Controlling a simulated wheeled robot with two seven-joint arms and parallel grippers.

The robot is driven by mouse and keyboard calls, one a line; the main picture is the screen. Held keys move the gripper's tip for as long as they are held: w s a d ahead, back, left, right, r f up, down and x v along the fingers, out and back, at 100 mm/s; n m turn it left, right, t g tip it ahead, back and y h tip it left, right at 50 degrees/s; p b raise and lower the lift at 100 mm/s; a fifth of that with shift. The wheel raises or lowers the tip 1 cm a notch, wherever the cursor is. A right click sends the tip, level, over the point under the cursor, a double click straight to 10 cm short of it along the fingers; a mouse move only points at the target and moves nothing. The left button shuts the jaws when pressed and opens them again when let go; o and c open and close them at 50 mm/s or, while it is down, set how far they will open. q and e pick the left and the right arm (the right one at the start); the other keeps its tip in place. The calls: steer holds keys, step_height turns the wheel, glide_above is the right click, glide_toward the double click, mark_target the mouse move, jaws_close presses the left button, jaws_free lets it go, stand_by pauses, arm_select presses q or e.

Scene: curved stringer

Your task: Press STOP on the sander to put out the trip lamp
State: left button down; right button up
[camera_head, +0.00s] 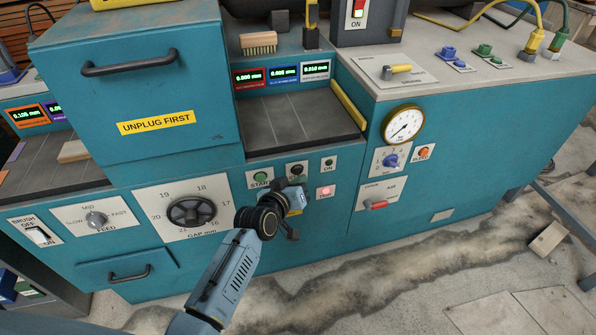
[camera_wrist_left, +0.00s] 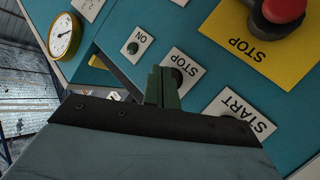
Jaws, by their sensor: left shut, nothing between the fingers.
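The blue-green sander fills the head view. Its STOP button (camera_head: 296,170) sits on a white plate between the START button (camera_head: 261,177) and the ON button (camera_head: 328,163). The trip lamp (camera_head: 325,192) glows pinkish below ON. My left gripper (camera_head: 294,188) is in front of the panel, just below STOP. In the left wrist view the shut, empty fingers (camera_wrist_left: 163,86) overlap the edge of the STOP plate (camera_wrist_left: 185,72) and partly cover its dark button. Whether they touch it, I cannot tell. The START plate (camera_wrist_left: 240,114) is beside it. My right gripper is not in view.
A red mushroom button (camera_wrist_left: 284,10) on a yellow STOP plate (camera_wrist_left: 240,45) is close by in the left wrist view. The gap handwheel (camera_head: 191,211) is left of my arm; a round gauge (camera_head: 403,124) and a blue knob (camera_head: 390,160) are to the right.

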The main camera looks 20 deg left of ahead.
arm_select(q)
steer(key=shift+w+a, duration=0.1)
stand_by(0.4)
steer(key=shift+w+a, duration=0.15)
steer(key=shift+w, duration=0.1)
steer(key=shift+w+a, duration=0.25)
steer(key=shift+w, duration=0.1)
stand_by(0.9)
steer(key=shift+s, duration=0.1)
steer(key=shift+s+d+p, duration=0.5)
steer(key=shift+s+p, duration=0.1)
